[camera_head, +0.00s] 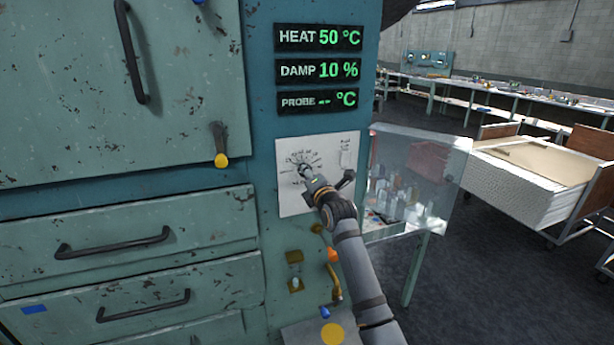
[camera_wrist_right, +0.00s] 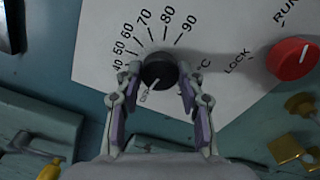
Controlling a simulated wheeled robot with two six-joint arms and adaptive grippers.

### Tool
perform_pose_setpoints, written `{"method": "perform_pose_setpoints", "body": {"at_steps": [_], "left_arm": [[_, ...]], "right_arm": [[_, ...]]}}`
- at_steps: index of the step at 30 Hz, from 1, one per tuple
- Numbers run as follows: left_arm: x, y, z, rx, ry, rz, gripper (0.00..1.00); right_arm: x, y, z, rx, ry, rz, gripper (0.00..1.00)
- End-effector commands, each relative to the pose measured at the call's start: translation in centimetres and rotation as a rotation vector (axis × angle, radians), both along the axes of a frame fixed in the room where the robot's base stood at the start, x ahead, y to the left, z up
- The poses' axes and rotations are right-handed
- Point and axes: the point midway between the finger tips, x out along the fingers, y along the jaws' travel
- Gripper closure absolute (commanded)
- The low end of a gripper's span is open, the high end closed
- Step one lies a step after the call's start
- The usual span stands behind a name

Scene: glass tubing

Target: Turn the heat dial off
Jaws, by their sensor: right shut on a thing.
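The heat dial (camera_wrist_right: 159,71) is a small black round knob on a white plate (camera_wrist_right: 110,42) printed with numbers from 40 to 90. A pale pointer mark on the dial faces the lower left, below the 40 mark. My right gripper (camera_wrist_right: 157,88) has its two fingers on either side of the dial, gripping it. In the head view my right gripper (camera_head: 308,177) reaches the plate (camera_head: 290,204) from the lower right and mostly hides the dial. The heat display (camera_head: 318,38) reads 50 °C. My left gripper is not in view.
A red knob (camera_wrist_right: 291,58) marked LOCK and RUN sits right of the dial. Brass fittings (camera_wrist_right: 286,148) are below it. A yellow-tipped lever (camera_head: 221,159) and drawer handles are left.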

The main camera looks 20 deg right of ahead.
Motion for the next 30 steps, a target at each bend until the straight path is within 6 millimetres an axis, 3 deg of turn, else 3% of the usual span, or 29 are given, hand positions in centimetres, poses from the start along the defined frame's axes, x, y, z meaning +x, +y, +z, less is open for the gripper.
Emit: {"method": "perform_pose_setpoints", "body": {"at_steps": [12,29,30], "left_arm": [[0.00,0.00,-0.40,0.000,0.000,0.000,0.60],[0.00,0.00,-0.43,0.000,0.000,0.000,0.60],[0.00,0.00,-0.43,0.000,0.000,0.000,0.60]], "right_arm": [[0.00,-0.01,-0.29,-0.194,-0.002,0.001,0.93],[0.01,-0.01,-0.32,-0.227,-0.001,0.001,0.93],[0.01,-0.01,-0.32,-0.227,-0.001,0.001,0.60]]}}
